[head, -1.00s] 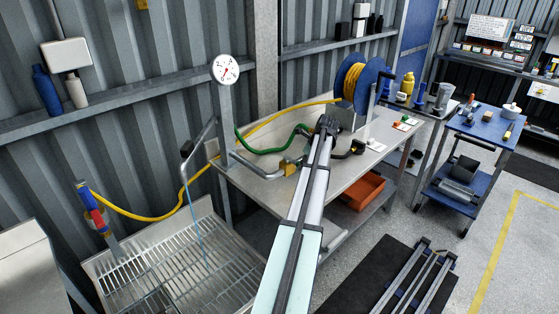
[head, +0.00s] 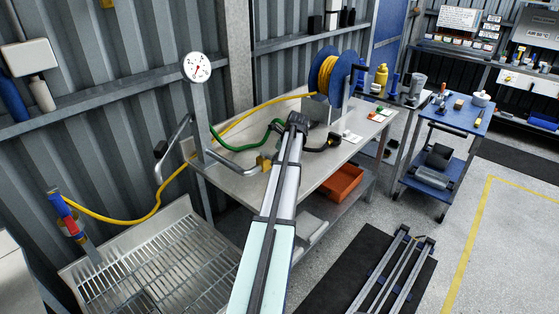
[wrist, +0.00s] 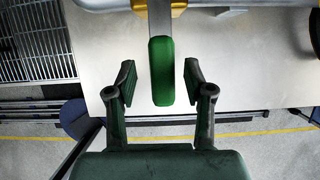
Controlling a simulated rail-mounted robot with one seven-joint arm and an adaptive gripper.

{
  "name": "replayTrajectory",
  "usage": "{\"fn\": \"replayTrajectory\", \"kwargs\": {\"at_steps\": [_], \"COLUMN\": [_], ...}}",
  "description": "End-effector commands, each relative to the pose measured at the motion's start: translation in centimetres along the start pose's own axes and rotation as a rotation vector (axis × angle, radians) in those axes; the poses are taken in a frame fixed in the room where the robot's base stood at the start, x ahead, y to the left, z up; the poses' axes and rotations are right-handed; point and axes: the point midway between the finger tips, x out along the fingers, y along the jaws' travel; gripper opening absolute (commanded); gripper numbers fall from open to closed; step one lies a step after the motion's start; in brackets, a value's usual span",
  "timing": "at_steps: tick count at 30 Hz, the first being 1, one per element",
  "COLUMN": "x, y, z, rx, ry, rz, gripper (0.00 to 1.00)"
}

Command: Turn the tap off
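In the wrist view the tap's lever has a green grip (wrist: 161,72) on a grey bar. The bar comes from a brass valve body (wrist: 160,4) at the top edge and points across the grey pipe (wrist: 100,4). My gripper (wrist: 160,82) is open, with one finger on each side of the green grip and a gap on both sides. In the head view the brass valve (head: 263,163) sits at the end of the pipe over the bench, and my arm hides the lever. The spout (head: 160,150) hangs over the sink grating; no water stream shows.
A pressure gauge (head: 197,67) tops the post. A green hose (head: 240,146) and a yellow hose (head: 155,208) run near the pipe. The metal bench (head: 235,183) lies beneath, with the grated sink (head: 165,265) to the left and a hose reel (head: 325,75) behind.

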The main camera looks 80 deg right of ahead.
Motion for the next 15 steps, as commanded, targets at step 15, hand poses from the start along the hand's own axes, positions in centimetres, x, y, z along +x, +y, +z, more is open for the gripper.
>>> {"fn": "replayTrajectory", "kwargs": {"at_steps": [15], "x": [-3.6], "y": [0.0], "z": [0.1], "rx": [-0.002], "ry": [-0.002], "rz": [-0.003], "gripper": [0.52]}}
